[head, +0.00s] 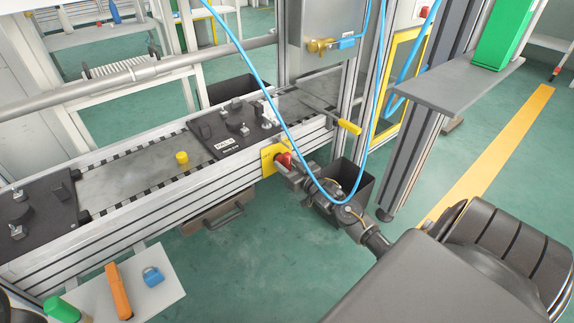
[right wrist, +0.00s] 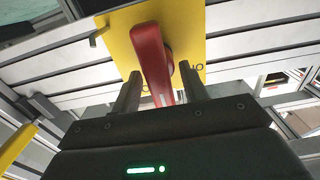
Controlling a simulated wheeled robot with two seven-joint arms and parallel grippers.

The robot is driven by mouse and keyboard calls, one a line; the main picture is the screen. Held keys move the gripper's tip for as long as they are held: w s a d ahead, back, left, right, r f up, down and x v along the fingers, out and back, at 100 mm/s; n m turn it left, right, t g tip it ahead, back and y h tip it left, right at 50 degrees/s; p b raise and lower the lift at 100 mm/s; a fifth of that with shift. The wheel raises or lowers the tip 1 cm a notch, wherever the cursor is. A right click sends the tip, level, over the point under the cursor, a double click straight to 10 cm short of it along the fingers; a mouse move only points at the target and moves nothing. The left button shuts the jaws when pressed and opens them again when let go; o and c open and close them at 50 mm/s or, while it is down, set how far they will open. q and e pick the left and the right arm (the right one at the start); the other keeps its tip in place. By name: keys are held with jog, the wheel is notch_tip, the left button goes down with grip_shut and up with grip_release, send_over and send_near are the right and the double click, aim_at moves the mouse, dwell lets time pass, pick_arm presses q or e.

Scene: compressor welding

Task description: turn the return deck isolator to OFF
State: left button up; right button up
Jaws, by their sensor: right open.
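The return deck isolator is a red handle on a yellow plate (head: 268,160), fixed to the side of the conveyor rail. In the right wrist view the red handle (right wrist: 153,62) hangs down, slightly tilted, over the yellow plate (right wrist: 190,25). My right gripper (head: 291,171) is at the isolator in the head view. In the right wrist view the right gripper (right wrist: 157,90) is open, with one finger on each side of the handle's lower part. I cannot tell whether either finger touches it. Most lettering on the plate is hidden. My left gripper is not in view.
A blue hose (head: 262,85) hangs across the space near my right arm. A black bin (head: 352,182) stands behind the arm. A small table (head: 165,292) holds an orange tool and a blue padlock-like item.

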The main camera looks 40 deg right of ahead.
jog(key=c, duration=0.7)
